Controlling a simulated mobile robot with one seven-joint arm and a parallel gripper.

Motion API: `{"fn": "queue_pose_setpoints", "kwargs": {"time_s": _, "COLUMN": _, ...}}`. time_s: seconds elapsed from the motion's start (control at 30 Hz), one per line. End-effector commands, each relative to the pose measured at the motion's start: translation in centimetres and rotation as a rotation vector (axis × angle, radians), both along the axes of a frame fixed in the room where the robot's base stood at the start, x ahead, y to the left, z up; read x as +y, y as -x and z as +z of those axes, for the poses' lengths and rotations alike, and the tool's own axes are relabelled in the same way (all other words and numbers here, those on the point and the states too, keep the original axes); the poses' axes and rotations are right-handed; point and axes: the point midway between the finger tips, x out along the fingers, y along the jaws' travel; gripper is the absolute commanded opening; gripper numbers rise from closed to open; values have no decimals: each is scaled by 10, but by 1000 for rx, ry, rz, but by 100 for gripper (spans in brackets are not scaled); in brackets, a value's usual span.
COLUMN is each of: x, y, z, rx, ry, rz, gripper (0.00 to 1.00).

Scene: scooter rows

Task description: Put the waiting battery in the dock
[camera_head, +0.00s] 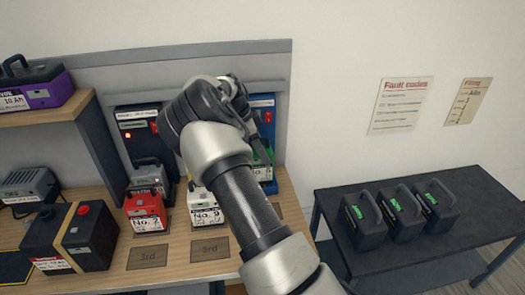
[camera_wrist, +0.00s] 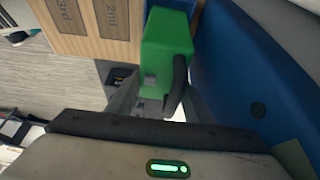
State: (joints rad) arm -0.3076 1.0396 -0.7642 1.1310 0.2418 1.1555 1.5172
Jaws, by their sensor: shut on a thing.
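A green battery (camera_wrist: 166,45) with a black handle (camera_wrist: 179,85) is in my gripper (camera_wrist: 160,103), which is shut on it. In the head view only part of the green battery (camera_head: 256,160) shows, with a white label low on its front; my arm hides the rest. It is at the front of the blue dock (camera_head: 263,101) at the right end of the bench. A blue wall (camera_wrist: 250,70) lies close beside the battery in the wrist view. I cannot tell whether the battery is seated in the dock or touching it.
A black dock (camera_head: 138,118) with a red light stands to the left, a grey battery (camera_head: 148,174) at its front. Red (camera_head: 147,212) and white (camera_head: 204,214) batteries stand on the bench, beside a strapped black one (camera_head: 70,238). A dark table (camera_head: 430,245) at right holds three black batteries.

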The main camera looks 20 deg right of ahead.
Motion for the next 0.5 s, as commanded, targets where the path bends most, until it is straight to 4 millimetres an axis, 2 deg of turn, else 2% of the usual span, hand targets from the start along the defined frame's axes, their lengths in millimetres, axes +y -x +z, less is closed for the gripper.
{"fn": "queue_pose_setpoints", "kwargs": {"time_s": 0.5, "x": -1, "y": -1, "z": -6, "rx": -4, "ry": 3, "rz": 1, "gripper": 0}}
